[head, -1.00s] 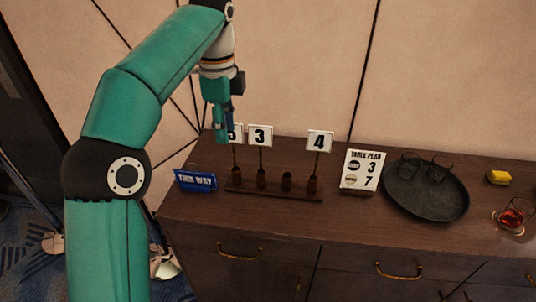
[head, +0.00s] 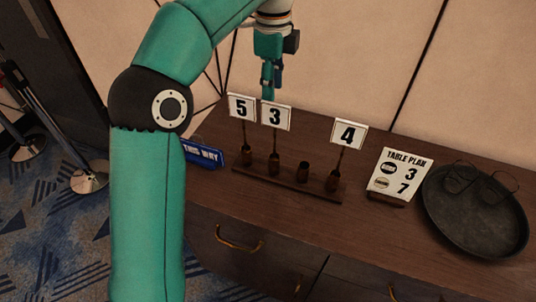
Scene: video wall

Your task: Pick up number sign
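Three white number signs on thin stems stand upright in a dark wooden rack (head: 318,192) on the sideboard: sign 5 (head: 242,107), sign 3 (head: 276,118) and sign 4 (head: 348,134). One holder (head: 303,171), between signs 3 and 4, is empty. My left gripper (head: 269,92) points down, its fingertips at the top edge of sign 3 in the picture. I cannot tell whether it touches the sign or how far its fingers are apart. No sign hangs from it. My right gripper is out of view.
A table plan card (head: 399,176) showing 3 and 7 stands right of the rack. A dark round tray (head: 475,232) with glasses is farther right. A blue THIS WAY sign (head: 202,153) lies left of the rack. A wall rises behind the sideboard (head: 290,225).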

